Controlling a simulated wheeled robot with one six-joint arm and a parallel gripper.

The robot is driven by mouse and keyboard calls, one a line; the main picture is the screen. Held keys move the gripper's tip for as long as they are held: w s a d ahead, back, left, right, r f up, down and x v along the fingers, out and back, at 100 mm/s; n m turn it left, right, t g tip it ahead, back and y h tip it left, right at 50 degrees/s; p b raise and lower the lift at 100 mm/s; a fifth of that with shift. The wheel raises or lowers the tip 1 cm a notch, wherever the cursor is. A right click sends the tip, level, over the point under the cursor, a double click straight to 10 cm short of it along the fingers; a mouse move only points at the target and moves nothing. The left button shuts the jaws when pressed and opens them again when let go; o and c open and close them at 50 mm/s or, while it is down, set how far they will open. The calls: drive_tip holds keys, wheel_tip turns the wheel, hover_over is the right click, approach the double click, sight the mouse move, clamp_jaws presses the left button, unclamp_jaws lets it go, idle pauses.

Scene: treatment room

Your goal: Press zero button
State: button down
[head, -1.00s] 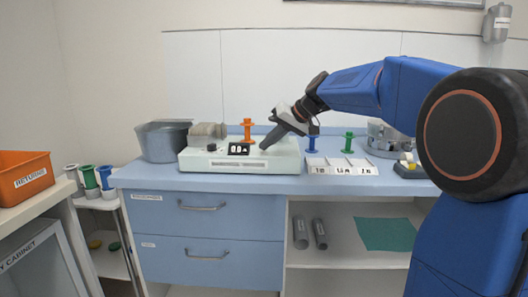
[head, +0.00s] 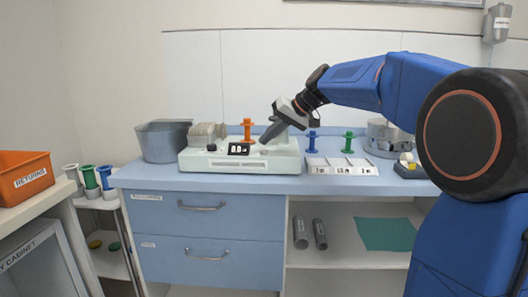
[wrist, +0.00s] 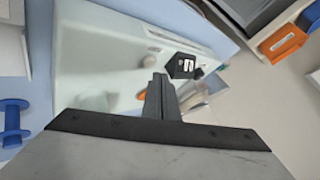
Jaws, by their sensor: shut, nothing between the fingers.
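A pale green-white bench device (head: 205,161) stands on the blue counter. It has a small black display (head: 239,149) whose characters I cannot read, and a dark round knob (head: 212,147) to the display's left. My gripper (head: 266,139) is shut and empty, pointing down and left over the right part of the device's top. In the wrist view its closed fingers (wrist: 160,92) lie over the device's pale top (wrist: 85,65), with the black display (wrist: 183,67) just beyond them. A zero button cannot be made out. I cannot tell whether the fingertips touch the device.
An orange spool (head: 247,130) stands behind the device. A grey bin (head: 163,142) is at its left. A white labelled rack (head: 340,166), a blue spool (head: 312,141) and a green spool (head: 348,142) are to its right. An orange bin (head: 24,176) is far left.

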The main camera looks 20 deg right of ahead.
sight(268, 154)
drive_tip(key=shift+r, duration=2.4)
drive_tip(key=s+d+f+h, duration=0.2)
drive_tip(key=s+f, duration=0.8)
drive_tip(key=s, duration=0.4)
drive_tip(key=s+d+f+g+h, duration=0.1)
drive_tip(key=s+d+f+h, duration=0.1)
drive_tip(key=s+f, duration=0.7)
drive_tip(key=s+d+f+h, duration=0.2)
drive_tip(key=s+f, duration=0.8)
drive_tip(key=s, duration=0.9)
drive_tip(key=shift+s+f+m+h, duration=0.25)
drive_tip(key=shift+f+m+h, duration=0.05)
drive_tip(key=shift+f+h, duration=0.1)
drive_tip(key=shift+r, duration=0.1)
